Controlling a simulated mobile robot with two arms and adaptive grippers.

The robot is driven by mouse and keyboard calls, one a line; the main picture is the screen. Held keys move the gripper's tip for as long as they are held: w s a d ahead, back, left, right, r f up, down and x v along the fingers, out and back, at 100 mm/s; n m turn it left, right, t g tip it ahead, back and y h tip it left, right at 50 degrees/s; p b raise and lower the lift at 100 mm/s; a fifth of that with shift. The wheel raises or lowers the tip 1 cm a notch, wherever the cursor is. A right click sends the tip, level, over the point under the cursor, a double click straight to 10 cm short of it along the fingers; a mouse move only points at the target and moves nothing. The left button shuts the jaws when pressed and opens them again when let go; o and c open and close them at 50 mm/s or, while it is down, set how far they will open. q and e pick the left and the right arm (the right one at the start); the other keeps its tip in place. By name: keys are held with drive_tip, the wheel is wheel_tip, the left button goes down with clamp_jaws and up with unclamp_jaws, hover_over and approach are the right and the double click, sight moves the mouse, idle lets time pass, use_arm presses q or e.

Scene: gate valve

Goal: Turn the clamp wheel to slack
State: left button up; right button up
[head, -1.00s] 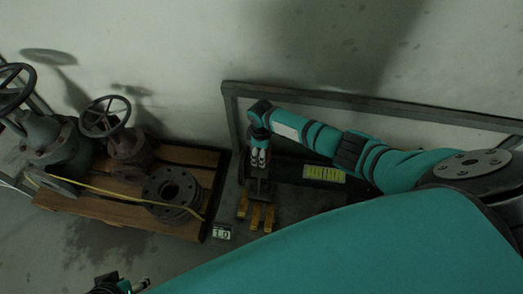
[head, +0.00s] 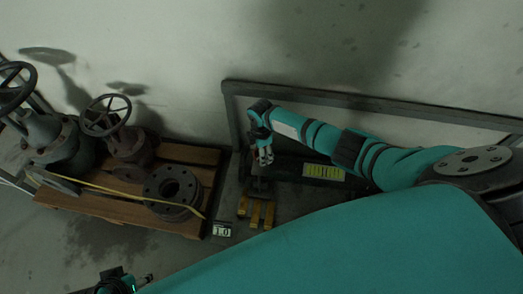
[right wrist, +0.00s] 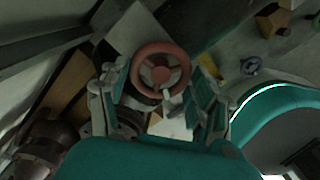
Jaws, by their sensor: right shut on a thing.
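A wooden pallet (head: 85,208) at the left carries a valve with a handwheel (head: 107,115) and a dark flange (head: 172,188).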

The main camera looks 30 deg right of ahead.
idle(0.4)
drive_tip(key=o, duration=1.2)
drive_tip(key=shift+r, duration=0.1)
wheel_tip(320, 180, up, 12)
drive_tip(key=shift+f, duration=0.1)
